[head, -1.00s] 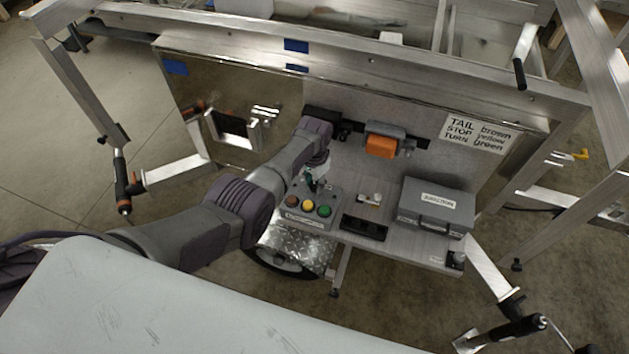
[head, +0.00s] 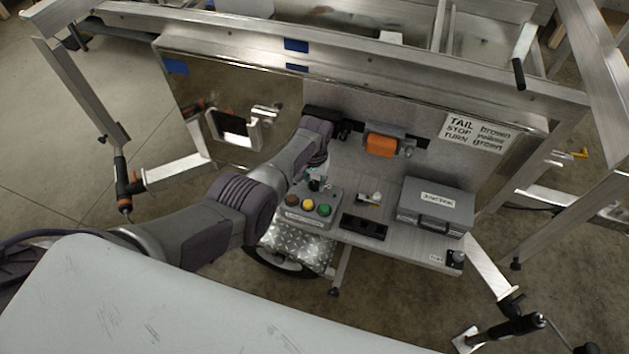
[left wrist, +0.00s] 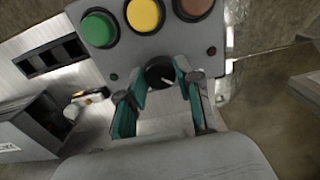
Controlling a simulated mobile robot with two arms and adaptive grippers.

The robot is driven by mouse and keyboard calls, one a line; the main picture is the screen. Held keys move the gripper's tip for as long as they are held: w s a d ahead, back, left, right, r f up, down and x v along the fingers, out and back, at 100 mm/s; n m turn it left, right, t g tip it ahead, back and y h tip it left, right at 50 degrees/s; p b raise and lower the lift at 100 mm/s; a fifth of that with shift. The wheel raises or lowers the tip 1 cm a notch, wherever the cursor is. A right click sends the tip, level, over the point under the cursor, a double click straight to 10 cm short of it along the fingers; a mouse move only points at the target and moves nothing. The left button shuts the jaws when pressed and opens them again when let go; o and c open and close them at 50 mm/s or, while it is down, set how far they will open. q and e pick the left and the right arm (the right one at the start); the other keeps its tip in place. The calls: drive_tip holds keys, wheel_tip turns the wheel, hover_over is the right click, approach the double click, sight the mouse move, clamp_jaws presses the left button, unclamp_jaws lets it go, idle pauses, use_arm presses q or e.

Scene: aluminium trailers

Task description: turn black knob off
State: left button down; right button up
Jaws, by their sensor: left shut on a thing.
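A grey control box (head: 318,222) stands on the metal shelf with a brown-red, a yellow and a green button on top. A round black knob (left wrist: 160,71) with a white pointer line sits behind the buttons on the same box; the line slants in the left wrist view. My left gripper (left wrist: 160,84) reaches down over the box, its teal fingers on either side of the knob and shut on it. In the head view the left gripper (head: 317,183) mostly hides the knob.
A grey junction case (head: 436,206) stands right on the shelf. A black socket strip (head: 364,226) and a small white-and-yellow part (head: 370,198) lie between it and the control box. Another black knob (head: 455,258) is at the shelf's right corner. An orange block (head: 381,145) hangs on the panel behind.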

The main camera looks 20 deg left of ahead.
sight(314, 184)
use_arm(q)
drive_tip(key=c, duration=0.8)
unclamp_jaws()
drive_tip(key=shift+o, duration=0.2)
wheel_tip(314, 184, up, 12)
